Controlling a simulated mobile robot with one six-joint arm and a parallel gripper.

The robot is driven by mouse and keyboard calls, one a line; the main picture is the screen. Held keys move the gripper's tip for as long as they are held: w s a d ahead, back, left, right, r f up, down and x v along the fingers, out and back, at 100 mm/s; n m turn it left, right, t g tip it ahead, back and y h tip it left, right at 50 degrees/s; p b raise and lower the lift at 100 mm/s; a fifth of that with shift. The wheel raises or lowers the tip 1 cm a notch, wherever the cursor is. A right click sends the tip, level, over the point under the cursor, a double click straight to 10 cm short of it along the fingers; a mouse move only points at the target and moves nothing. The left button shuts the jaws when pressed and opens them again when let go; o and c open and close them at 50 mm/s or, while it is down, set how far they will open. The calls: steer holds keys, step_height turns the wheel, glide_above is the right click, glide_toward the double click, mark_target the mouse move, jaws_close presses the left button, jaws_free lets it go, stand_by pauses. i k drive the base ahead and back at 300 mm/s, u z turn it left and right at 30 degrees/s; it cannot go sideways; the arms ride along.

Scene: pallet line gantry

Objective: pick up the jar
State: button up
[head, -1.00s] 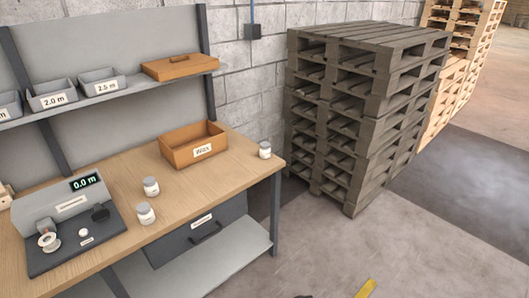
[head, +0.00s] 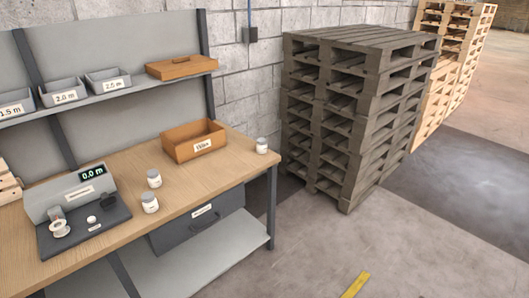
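Three white-lidded jars stand upright on the wooden bench top (head: 112,197). One jar (head: 154,178) is near the middle of the bench. A second jar (head: 150,204) stands just in front of it, close to the front edge. The third jar (head: 262,146) stands alone at the right end, beside an orange open box. Any print on the jar labels is too small to read. My gripper is not in view.
The orange box (head: 183,151) sits at the back of the bench. A grey machine (head: 70,197) reading 0.0 m stands at the left. A shelf (head: 120,94) holds grey bins and a lidded box. Grey pallets (head: 345,120) are stacked right; floor is open in front.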

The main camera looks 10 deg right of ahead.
mark_target(262, 144)
steer(key=z, duration=0.4)
steer(key=k, duration=0.25)
steer(key=u, duration=1.25)
steer(key=i, duration=0.75)
steer(key=u, duration=0.25)
